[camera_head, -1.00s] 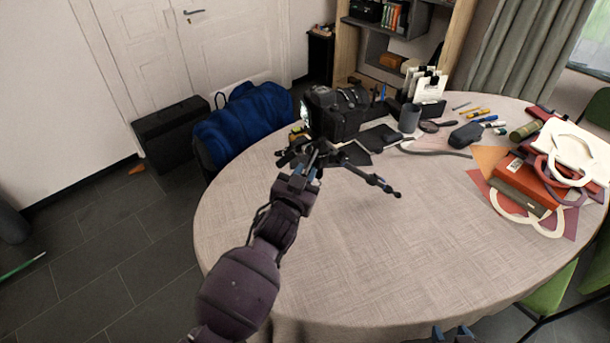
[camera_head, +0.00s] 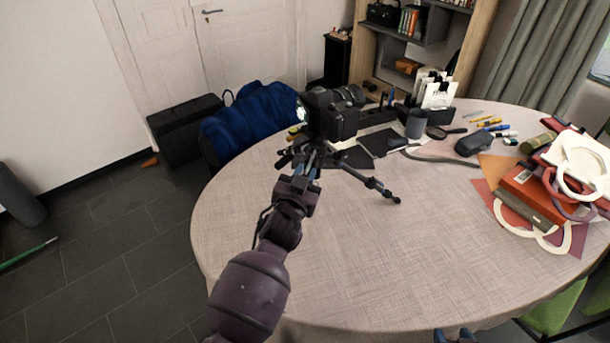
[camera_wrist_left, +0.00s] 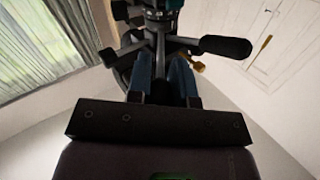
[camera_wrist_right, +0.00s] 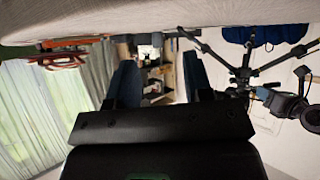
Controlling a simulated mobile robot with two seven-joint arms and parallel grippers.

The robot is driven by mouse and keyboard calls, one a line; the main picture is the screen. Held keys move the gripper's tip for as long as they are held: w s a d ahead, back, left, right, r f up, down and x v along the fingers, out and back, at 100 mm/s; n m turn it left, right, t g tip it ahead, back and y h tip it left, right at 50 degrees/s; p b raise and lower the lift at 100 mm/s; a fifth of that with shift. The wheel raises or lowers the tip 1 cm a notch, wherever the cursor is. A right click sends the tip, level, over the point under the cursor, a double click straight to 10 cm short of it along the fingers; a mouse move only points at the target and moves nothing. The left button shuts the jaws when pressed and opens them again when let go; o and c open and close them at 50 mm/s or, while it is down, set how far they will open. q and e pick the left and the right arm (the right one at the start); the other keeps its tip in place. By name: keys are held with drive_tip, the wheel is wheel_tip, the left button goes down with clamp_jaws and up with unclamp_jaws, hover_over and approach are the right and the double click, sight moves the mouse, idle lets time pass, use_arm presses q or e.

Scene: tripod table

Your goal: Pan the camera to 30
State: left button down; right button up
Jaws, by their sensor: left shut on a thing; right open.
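The black camera (camera_head: 330,117) sits on a small black tripod (camera_head: 372,184) on the round table (camera_head: 330,260). One tripod leg reaches right across the cloth. My left gripper (camera_head: 308,177) is at the tripod's near side, just below the camera. In the left wrist view its blue fingers (camera_wrist_left: 162,75) are shut on a part of the tripod head, with a black handle (camera_wrist_left: 225,47) sticking out to the right.
Bags and books (camera_head: 535,190) crowd the right side. The table's front middle is clear. A blue bag (camera_head: 250,120) is beyond the left edge.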

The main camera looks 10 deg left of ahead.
use_arm(q)
drive_tip(key=shift+r, duration=0.1)
drive_tip(key=c, duration=1)
unclamp_jaws()
drive_tip(key=shift+s+a, duration=0.1)
drive_tip(key=shift+s, duration=0.2)
drive_tip(key=s, duration=0.3)
drive_tip(key=s+a, duration=0.1)
drive_tip(key=s, duration=0.2)
drive_tip(key=s+a, duration=0.1)
drive_tip(key=s, duration=0.3)
